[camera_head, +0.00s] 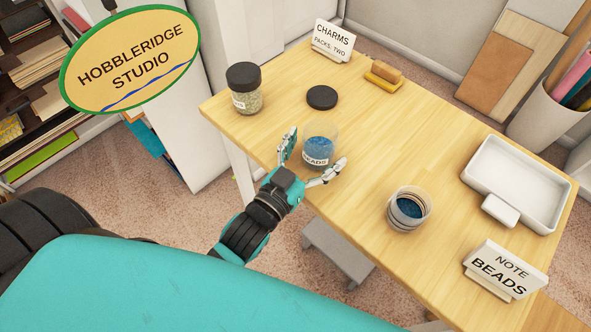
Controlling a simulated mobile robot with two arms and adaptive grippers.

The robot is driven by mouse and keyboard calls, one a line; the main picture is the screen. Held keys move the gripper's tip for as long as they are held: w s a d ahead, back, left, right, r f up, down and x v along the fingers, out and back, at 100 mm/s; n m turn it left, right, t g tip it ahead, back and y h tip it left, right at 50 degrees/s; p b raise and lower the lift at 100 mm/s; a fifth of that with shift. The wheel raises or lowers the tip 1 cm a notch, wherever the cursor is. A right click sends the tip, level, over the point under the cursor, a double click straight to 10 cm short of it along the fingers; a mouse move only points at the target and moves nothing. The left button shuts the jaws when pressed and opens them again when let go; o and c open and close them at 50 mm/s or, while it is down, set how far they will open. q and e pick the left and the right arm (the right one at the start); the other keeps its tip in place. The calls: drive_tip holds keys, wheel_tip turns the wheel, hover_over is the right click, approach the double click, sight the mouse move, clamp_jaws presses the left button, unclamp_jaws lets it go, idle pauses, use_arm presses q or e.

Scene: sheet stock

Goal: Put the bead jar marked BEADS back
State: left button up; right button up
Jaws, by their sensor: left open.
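The bead jar marked BEADS (320,141) stands upright on the wooden table, clear-walled with blue beads inside and no lid on it. My left gripper (313,163) is open, with one finger to the left of the jar and the other at its lower right. I cannot tell whether either finger touches the jar. A black round lid (321,97) lies on the table just behind the jar. My right gripper is not in view.
A black-lidded jar (244,90) stands at the table's left corner. A CHARMS sign (333,41) and a brush-like block (384,75) stand at the back.

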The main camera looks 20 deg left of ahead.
use_arm(q)
drive_tip(key=s+a+b, duration=0.1)
drive_tip(key=s+a, duration=0.1)
drive_tip(key=s, duration=0.8)
drive_tip(key=shift+d, duration=0.1)
drive_tip(key=shift+s, duration=0.1)
